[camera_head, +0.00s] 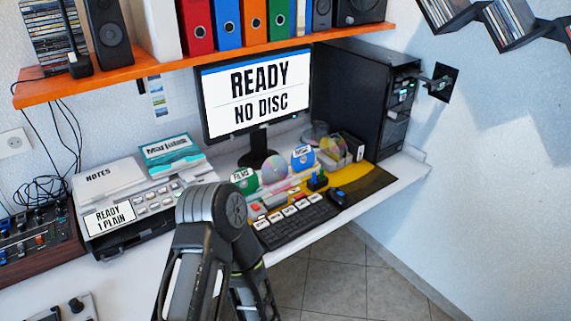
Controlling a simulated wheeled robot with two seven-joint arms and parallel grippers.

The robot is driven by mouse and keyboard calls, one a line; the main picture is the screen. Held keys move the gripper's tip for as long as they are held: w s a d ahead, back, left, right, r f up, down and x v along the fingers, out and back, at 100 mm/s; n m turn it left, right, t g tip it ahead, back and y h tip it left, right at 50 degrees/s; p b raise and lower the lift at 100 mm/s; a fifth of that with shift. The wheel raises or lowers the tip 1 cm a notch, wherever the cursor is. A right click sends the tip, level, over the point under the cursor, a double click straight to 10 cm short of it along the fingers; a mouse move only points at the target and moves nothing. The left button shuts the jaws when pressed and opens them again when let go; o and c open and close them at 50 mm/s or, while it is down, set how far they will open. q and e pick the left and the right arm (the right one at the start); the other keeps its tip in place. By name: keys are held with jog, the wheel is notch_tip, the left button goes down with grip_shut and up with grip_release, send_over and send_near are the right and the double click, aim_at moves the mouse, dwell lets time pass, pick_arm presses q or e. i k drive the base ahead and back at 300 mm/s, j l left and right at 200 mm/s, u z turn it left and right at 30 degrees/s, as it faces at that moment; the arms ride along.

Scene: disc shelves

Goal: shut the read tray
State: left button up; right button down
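A black computer tower (368,100) stands at the back right of the desk, its front turned to the right. A small grey and black part (437,84) sticks out from the upper front of the tower, in front of a dark square. It looks like an open disc tray, but it is too small to be sure. The monitor (257,95) reads "READY" and "NO DISC". One of my arms shows folded at the bottom middle and hides part of the desk. I see neither gripper's fingertips.
A keyboard (297,220), a mouse (338,197) and several discs stand on the desk at centre. A device labelled "READY 1 PLAIN" (110,218) stands at left. An orange shelf (200,65) hangs above. The floor right of the desk is clear.

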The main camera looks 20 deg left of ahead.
aim_at(431, 84)
jog(key=i+l, duration=0.95)
jog(key=i+u, duration=0.1)
jog(key=u, duration=1.3)
